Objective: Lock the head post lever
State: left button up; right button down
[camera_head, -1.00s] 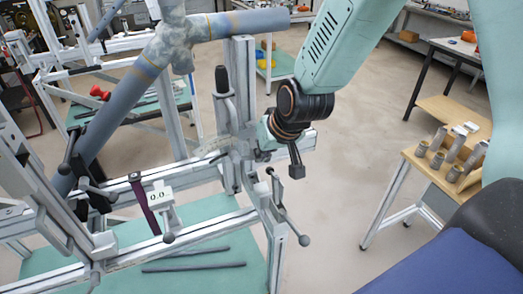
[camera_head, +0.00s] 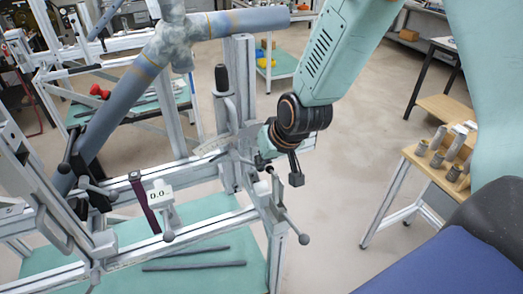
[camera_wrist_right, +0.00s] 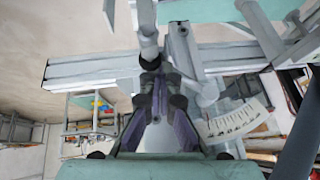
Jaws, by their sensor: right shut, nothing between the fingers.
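The head post (camera_head: 241,80) is an upright metal profile at the right end of the frame jig, near the grey bicycle frame (camera_head: 120,85). A lever with a round knob (camera_head: 303,239) slopes down to the right below my right gripper. I cannot tell for sure which handle is the head post lever. My right gripper (camera_head: 262,156) is beside the post, partly hidden by its wrist. In the right wrist view its fingers (camera_wrist_right: 162,105) are shut and empty, with a grey rod-shaped handle (camera_wrist_right: 148,45) just beyond the tips; contact is unclear. My left gripper is not in view.
A curved scale plate (camera_wrist_right: 237,120) is close to the right of the fingers in the wrist view. A wooden table (camera_head: 425,165) with several metal cylinders stands right. Floor between jig and table is clear.

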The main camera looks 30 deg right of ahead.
jog(key=shift+f, duration=0.3)
jog(key=shift+r, duration=0.1)
dwell(0.4)
jog(key=shift+v, duration=3.75)
